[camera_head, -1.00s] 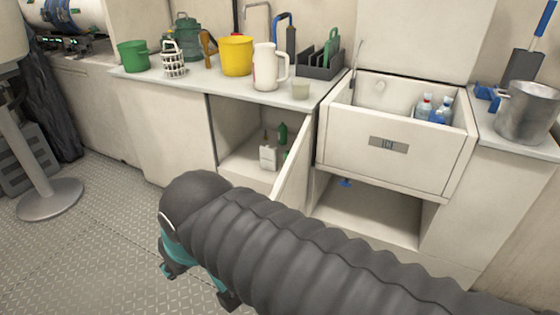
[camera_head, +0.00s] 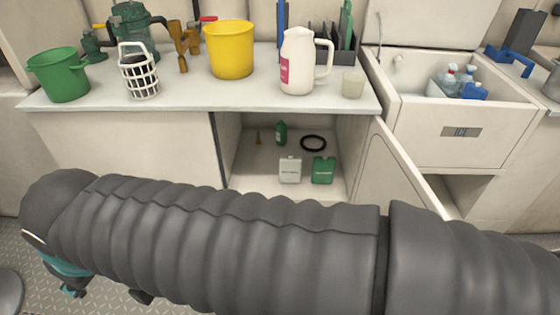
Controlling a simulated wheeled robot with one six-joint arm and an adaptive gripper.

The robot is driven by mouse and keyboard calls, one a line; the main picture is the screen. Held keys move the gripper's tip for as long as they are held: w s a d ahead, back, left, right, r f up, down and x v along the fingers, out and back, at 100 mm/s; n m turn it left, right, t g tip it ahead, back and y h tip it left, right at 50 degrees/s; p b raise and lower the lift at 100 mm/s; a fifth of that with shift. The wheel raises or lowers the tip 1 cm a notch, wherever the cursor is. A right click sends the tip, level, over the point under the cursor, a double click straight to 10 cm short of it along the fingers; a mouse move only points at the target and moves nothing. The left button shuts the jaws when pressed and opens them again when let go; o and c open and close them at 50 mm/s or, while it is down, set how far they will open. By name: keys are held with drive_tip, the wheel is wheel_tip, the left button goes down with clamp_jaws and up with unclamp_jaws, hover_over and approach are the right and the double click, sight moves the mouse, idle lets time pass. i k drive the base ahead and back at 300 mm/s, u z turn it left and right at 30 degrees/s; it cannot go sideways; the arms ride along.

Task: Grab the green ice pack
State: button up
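A green block-shaped item with a pale label (camera_head: 323,170), which looks like the green ice pack, stands on the floor of the open cabinet. It is just right of a similar white item (camera_head: 290,169). My gripper (camera_head: 105,293) hangs at the lower left, outside the cabinet and well away from the green item. Its fingers look apart with nothing seen between them, though my dark sleeved arm hides part of it.
The cabinet also holds a green bottle (camera_head: 281,133) and a black ring (camera_head: 313,143). Its door (camera_head: 395,175) stands open on the right. The counter (camera_head: 195,92) above carries buckets and a jug.

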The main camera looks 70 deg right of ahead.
sight(323, 172)
drive_tip(key=i, duration=0.95)
drive_tip(key=z, duration=3.7)
